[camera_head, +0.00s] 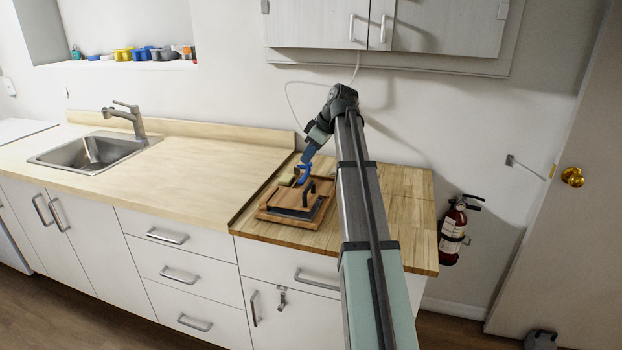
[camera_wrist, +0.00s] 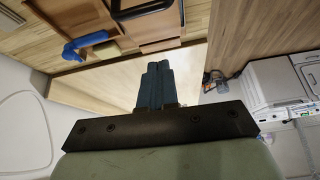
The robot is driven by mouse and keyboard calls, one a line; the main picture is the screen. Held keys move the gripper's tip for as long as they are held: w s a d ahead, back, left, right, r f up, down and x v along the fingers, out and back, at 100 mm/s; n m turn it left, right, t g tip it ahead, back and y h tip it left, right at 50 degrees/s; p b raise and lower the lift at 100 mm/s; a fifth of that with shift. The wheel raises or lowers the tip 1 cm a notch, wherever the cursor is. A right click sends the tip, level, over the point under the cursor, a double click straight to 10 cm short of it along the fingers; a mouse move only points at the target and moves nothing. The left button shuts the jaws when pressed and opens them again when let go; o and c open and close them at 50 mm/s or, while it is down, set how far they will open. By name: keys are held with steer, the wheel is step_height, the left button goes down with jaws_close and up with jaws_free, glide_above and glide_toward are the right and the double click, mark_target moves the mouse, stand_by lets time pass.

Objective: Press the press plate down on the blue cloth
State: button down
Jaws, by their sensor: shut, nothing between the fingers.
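The brown wooden press plate (camera_head: 284,198) with a dark arched handle (camera_head: 310,187) sits in a low wooden frame on the right counter. Part of the plate (camera_wrist: 160,46) and the handle (camera_wrist: 142,10) show at the top of the wrist view. A dark blue-grey layer (camera_head: 297,212), perhaps the blue cloth, shows along the plate's front edge; most of it is hidden. My gripper (camera_head: 306,161) is shut and empty, close to the far side of the frame; its fingers (camera_wrist: 157,68) point toward the plate. Contact cannot be told.
A bright blue curved piece (camera_head: 303,174) is beside my fingertips; it also shows in the wrist view (camera_wrist: 86,44). The counter (camera_head: 190,170) to the left is clear up to the sink (camera_head: 95,152). Wall cabinets (camera_head: 450,25) hang above. A fire extinguisher (camera_head: 452,232) is right of the counter.

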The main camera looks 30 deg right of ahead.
steer(key=s+d+r, duration=0.2)
steer(key=d+r, duration=0.2)
glide_above(309, 187)
steer(key=shift+n+y, duration=0.3)
steer(key=shift+n, duration=0.1)
steer(key=f, duration=0.8)
steer(key=shift+w+a+f, duration=0.1)
steer(key=shift+w+f, duration=0.15)
steer(key=shift+s+d+f, duration=0.15)
steer(key=shift+f, duration=0.4)
steer(key=shift+s+d+f, duration=0.1)
steer(key=shift+f, duration=0.4)
steer(key=shift+s+d+f, duration=0.15)
steer(key=shift+f, duration=0.7)
steer(key=shift+s+d+f, duration=0.15)
steer(key=shift+s+f, duration=0.15)
steer(key=shift+f, duration=0.45)
